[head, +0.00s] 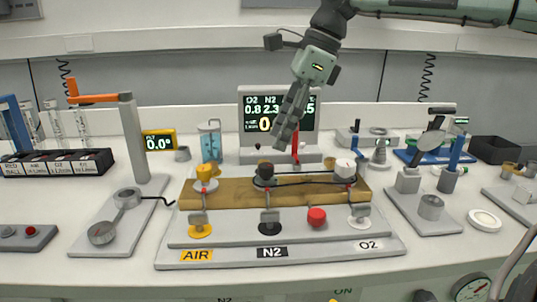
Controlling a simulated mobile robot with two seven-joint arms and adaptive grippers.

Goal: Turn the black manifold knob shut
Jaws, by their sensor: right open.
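A thin black cord runs from near the black knob toward the white one. My right gripper (283,140) reaches down from the upper right, its fingers above the black knob in the picture and apart from it. It is open and empty. My left gripper is out of view.
A monitor (252,97) and a red lever (296,146) stand behind the manifold. A red knob (316,216) is at its front. A tall post with an orange handle (92,98) rises at the left. Stands and fittings crowd the right.

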